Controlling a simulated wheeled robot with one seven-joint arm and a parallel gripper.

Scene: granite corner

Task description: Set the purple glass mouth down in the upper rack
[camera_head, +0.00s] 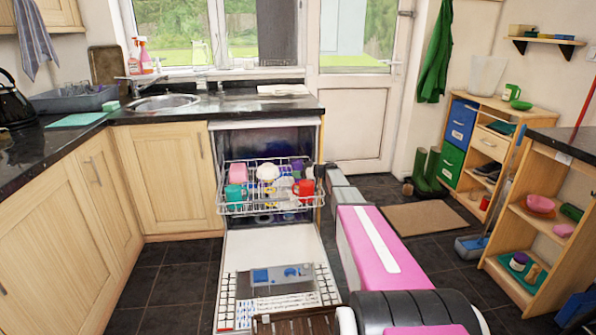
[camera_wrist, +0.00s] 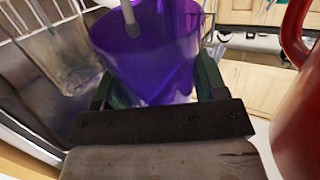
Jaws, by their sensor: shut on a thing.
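The purple glass (camera_wrist: 150,50) fills the space between the green fingers of my gripper (camera_wrist: 155,82) in the wrist view, and the gripper is shut on it. A pale rod crosses the glass near the top edge of that view. I cannot tell whether the glass touches the rack. In the head view the upper rack (camera_head: 232,208) is pulled out of the open dishwasher. My arm reaches to its right side, and the gripper is too small there to make out clearly.
The rack holds a pink item (camera_head: 238,173), a teal mug (camera_head: 235,193), a white item (camera_head: 267,171) and a red mug (camera_head: 304,189). The red mug is close on the right in the wrist view (camera_wrist: 299,115). The dishwasher door (camera_head: 268,245) lies open below.

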